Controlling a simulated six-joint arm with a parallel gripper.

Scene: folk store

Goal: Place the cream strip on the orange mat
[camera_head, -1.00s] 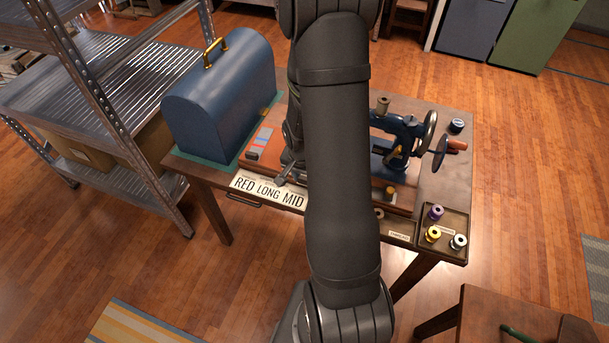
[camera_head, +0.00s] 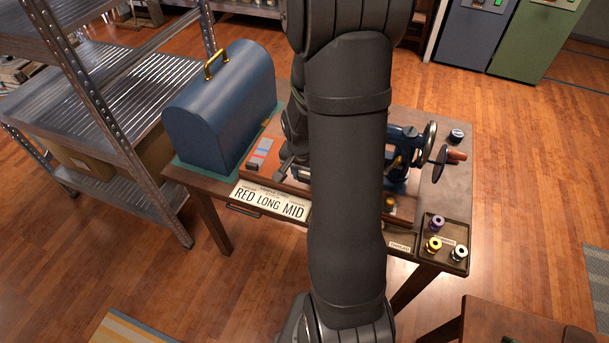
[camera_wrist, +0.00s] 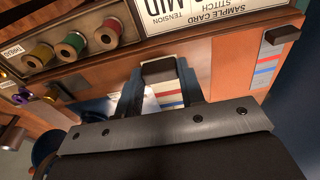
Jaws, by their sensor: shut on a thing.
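My gripper (camera_wrist: 160,90) is shut on a cream strip (camera_wrist: 167,88) with red and blue bands and a dark end block, seen between its fingers in the wrist view. An orange-brown surface (camera_wrist: 232,82) lies below and around it. In the head view this surface (camera_head: 255,176) shows left of my arm, beside the sewing machine. In the head view my arm hides the held strip and most of the gripper.
A second banded strip (camera_wrist: 265,72) lies to the right in the wrist view. A sign card (camera_wrist: 215,22) runs along the table edge, near a tray of thread spools (camera_wrist: 72,45). A blue domed case (camera_head: 222,110) and a sewing machine (camera_head: 408,150) flank my arm.

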